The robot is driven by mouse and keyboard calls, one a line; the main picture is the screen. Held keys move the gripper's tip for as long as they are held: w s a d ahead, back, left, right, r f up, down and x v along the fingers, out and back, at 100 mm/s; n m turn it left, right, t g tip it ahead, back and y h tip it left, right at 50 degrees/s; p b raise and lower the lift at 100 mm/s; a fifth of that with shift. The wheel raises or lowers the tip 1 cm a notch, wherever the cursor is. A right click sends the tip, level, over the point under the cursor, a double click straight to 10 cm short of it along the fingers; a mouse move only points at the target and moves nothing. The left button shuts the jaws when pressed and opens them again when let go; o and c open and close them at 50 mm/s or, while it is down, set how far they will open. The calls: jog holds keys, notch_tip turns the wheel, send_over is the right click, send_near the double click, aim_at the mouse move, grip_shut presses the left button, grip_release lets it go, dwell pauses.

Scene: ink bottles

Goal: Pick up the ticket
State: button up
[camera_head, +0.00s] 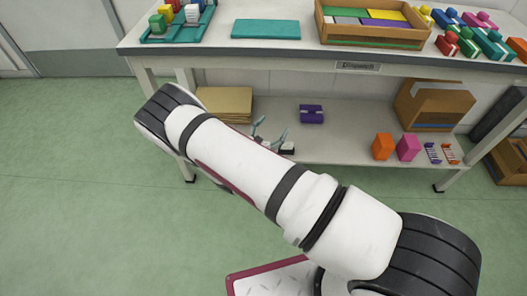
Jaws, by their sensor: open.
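I cannot pick out a ticket for certain. A wooden tray (375,36) on the tabletop holds flat yellow, purple, grey and green pieces, but I cannot tell whether any is a ticket. My gripper (269,131) shows only in part behind my white arm, in front of the lower shelf. Its two thin bluish fingers stand apart, with nothing visible between them. The rest of it is hidden by the arm.
The worktable (220,46) carries a teal mat (266,29), a teal rack (180,27) of coloured bottles and loose bottles at right. Its lower shelf (345,135) holds cardboard (226,103), a purple item (311,114), an open carton (433,105), and orange and pink boxes. Green floor is clear at left.

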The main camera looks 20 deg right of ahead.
jog(key=s+a+f+n+t+y+b, duration=0.15)
jog(key=f+n+y, duration=0.3)
jog(key=f, duration=0.55)
jog(key=s+a+f+n+t+y+b, duration=0.1)
jog(key=a+f+n+t+y+b, duration=0.3)
jog(key=f, duration=0.6)
jog(key=shift+n+g+h, duration=0.25)
jog(key=shift+n+g, duration=0.1)
jog(key=shift+g, duration=0.1)
jog(key=shift+d+f+b+x, duration=0.2)
jog(key=shift+b+x, duration=0.45)
jog(key=shift+x, duration=1.7)
jog(key=shift+d+f+b+x, duration=0.25)
jog(key=shift+b+x, duration=0.45)
jog(key=shift+x, duration=1.65)
jog(key=shift+d+f+b+x, duration=0.15)
jog(key=shift+b+x, duration=0.5)
jog(key=shift+x, duration=1.7)
jog(key=shift+s, duration=0.2)
jog(key=c, duration=1)
